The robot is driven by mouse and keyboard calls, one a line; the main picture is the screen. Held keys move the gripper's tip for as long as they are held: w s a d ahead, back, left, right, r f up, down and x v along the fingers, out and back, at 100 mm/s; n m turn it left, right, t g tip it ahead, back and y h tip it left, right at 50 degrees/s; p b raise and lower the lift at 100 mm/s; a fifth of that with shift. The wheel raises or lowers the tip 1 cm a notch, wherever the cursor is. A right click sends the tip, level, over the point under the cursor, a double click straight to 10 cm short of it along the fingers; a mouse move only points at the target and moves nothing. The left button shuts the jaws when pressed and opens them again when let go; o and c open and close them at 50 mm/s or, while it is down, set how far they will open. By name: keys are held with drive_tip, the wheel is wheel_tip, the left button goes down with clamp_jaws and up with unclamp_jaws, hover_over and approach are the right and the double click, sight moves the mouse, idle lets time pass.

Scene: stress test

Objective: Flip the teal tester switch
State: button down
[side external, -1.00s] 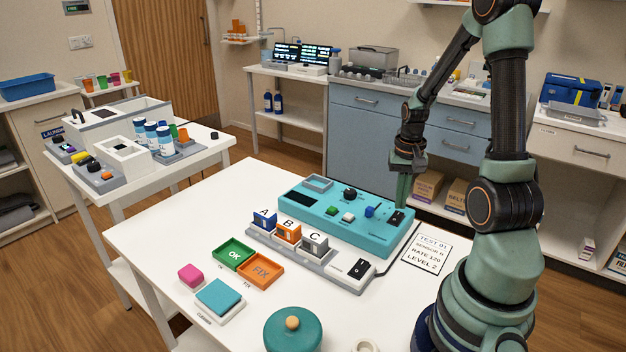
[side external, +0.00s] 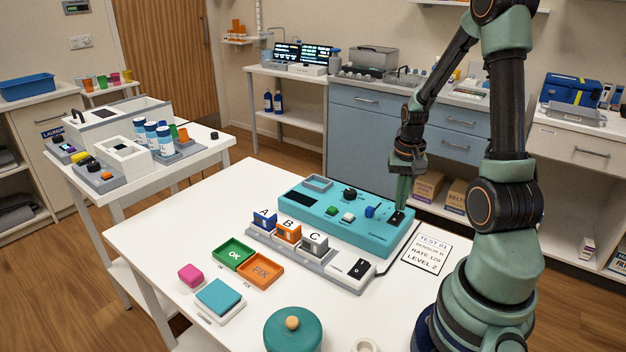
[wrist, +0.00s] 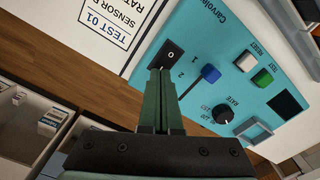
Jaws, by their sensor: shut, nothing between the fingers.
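The teal tester (side external: 345,222) lies on the white table, and its panel (wrist: 205,45) also shows in the wrist view. My gripper (side external: 402,207) is shut and empty, pointing down at the switch. In the wrist view the green fingers (wrist: 161,73) lie together, their tips over the switch's near edge. I cannot tell whether they touch it. The fingers partly hide the switch.
A blue lever (side external: 370,211) and a black knob (side external: 350,193) stand on the same panel. A separate black-and-white switch box (side external: 357,268) sits in front of the tester. A printed test card (side external: 428,252) lies to the right. The near table holds trays and a teal lidded pot (side external: 292,330).

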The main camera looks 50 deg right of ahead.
sight(398, 213)
drive_tip(key=shift+f, duration=0.7)
idle(0.4)
drive_tip(key=shift+r, duration=3.55)
drive_tip(key=w+a+r+n+t, duration=0.1)
drive_tip(key=a+r+n, duration=0.3)
drive_tip(key=a, duration=0.4)
drive_tip(key=w+a+r+n+t, duration=0.2)
drive_tip(key=a+r+n, duration=0.2)
drive_tip(key=a, duration=0.4)
drive_tip(key=w+a+r+n+t, duration=0.1)
drive_tip(key=a+r+n, duration=0.3)
drive_tip(key=a, duration=0.5)
drive_tip(key=shift+w+r+t, duration=0.3)
drive_tip(key=shift+w+t, duration=0.1)
drive_tip(key=shift+t, duration=0.4)
drive_tip(key=shift+d, duration=0.1)
